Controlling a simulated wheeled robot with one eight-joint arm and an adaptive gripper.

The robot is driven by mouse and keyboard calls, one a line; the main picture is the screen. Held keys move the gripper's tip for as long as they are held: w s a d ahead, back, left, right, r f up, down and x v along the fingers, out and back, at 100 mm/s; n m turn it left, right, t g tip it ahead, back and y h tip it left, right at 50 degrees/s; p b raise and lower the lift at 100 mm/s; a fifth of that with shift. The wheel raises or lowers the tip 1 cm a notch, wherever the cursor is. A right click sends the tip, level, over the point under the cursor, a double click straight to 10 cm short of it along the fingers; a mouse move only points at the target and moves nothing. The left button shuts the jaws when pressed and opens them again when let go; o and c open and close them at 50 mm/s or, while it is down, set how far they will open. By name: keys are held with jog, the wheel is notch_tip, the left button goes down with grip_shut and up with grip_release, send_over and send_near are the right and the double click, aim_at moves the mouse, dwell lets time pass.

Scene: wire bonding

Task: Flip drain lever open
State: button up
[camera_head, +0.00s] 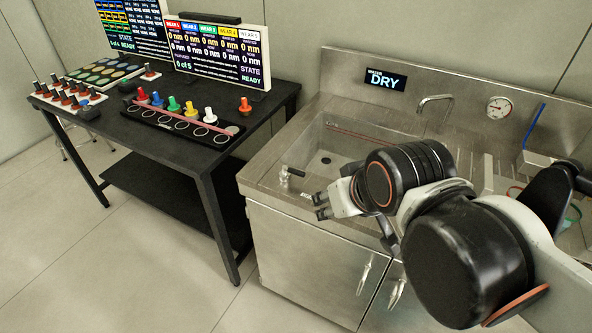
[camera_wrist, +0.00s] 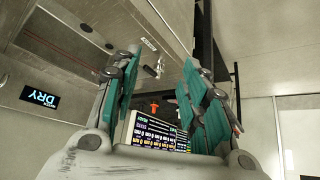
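The drain lever (camera_head: 289,173), a small metal fitting with a black handle, stands on the left front rim of the sink (camera_head: 262,180). In the wrist view a small metal fitting that looks like the lever (camera_wrist: 154,70) shows in the gap between the fingers, farther off. My gripper (camera_head: 320,206) is right of and nearer the front than the lever, over the sink's front edge, and apart from it. In the wrist view the green-padded fingers of my gripper (camera_wrist: 160,60) are spread with nothing between them.
A faucet (camera_head: 436,103), a gauge (camera_head: 499,107) and a display reading DRY (camera_head: 385,80) are along the sink's back. The drain hole (camera_head: 325,160) is in the basin. A black table (camera_head: 200,152) with coloured pegs and screens stands left of the sink, with a gap between.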

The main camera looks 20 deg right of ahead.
jog(key=shift+r, duration=0.1)
jog(key=c, duration=0.7)
jog(key=shift+w+a+r+n, duration=0.1)
jog(key=shift+w+r+n, duration=0.1)
jog(key=shift+n, duration=0.2)
grip_shut()
jog(key=w+a+f+n+g+h+p, duration=0.1)
jog(key=w+a+n+g+p, duration=0.1)
jog(key=w+n, duration=0.6)
jog(key=w+a+n+g+p, duration=0.3)
jog(key=w+n+p, duration=0.4)
jog(key=n, duration=1.1)
jog(key=shift+w+a+f+h, duration=0.4)
jog(key=shift+w+a, duration=0.25)
jog(key=shift+w, duration=0.4)
